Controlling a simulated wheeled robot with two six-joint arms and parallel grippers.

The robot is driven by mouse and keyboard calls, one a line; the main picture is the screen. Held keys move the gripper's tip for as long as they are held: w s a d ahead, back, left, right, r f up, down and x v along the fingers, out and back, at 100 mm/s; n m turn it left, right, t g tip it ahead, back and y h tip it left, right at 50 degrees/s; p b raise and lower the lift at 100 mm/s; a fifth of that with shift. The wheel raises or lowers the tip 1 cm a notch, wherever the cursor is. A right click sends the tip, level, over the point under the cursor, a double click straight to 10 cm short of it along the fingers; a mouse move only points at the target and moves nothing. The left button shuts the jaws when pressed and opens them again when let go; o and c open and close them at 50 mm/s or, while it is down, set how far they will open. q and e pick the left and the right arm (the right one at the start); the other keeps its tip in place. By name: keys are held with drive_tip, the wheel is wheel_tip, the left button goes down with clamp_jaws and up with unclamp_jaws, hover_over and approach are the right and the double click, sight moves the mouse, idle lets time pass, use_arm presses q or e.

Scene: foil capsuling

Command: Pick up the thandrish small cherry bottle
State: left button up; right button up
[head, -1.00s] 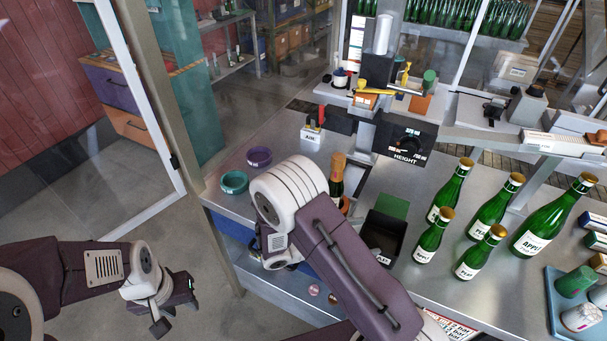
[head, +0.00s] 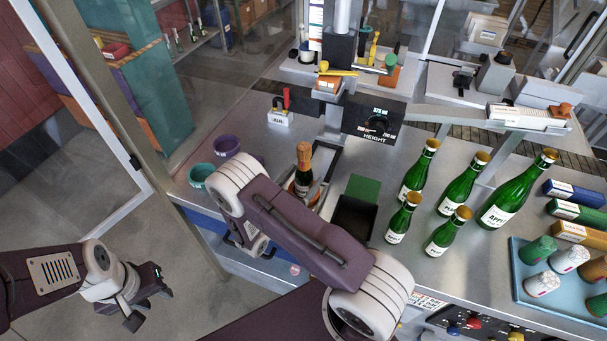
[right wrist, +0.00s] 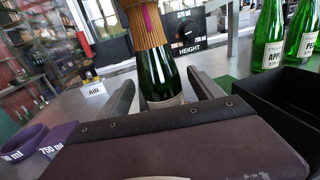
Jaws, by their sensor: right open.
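A small dark green bottle with copper-coloured foil over its neck (head: 303,172) stands upright on the bench, left of a black bin; its lower part is partly hidden by my right arm. In the right wrist view the bottle (right wrist: 158,70) rises between the two open fingers of my right gripper (right wrist: 165,95). I cannot tell whether either finger touches it, and its base is hidden behind the gripper body. In the head view my right arm hides that gripper's fingers. My left gripper (head: 150,299) is open and empty over the floor, away from the bench.
Several green bottles (head: 446,232) stand right of the black bin (head: 352,219). Teal (head: 201,173) and purple (head: 227,146) rings lie to the left. The HEIGHT box (head: 374,121) stands behind the foiled bottle.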

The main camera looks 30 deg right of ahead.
sight(309, 169)
drive_tip(key=x, duration=0.3)
drive_tip(key=shift+d+p, duration=0.3)
use_arm(q)
drive_tip(key=shift+r, duration=0.8)
use_arm(e)
drive_tip(key=shift+a, duration=0.15)
drive_tip(key=c, duration=0.5)
clamp_jaws()
drive_tip(key=shift+r, duration=0.1)
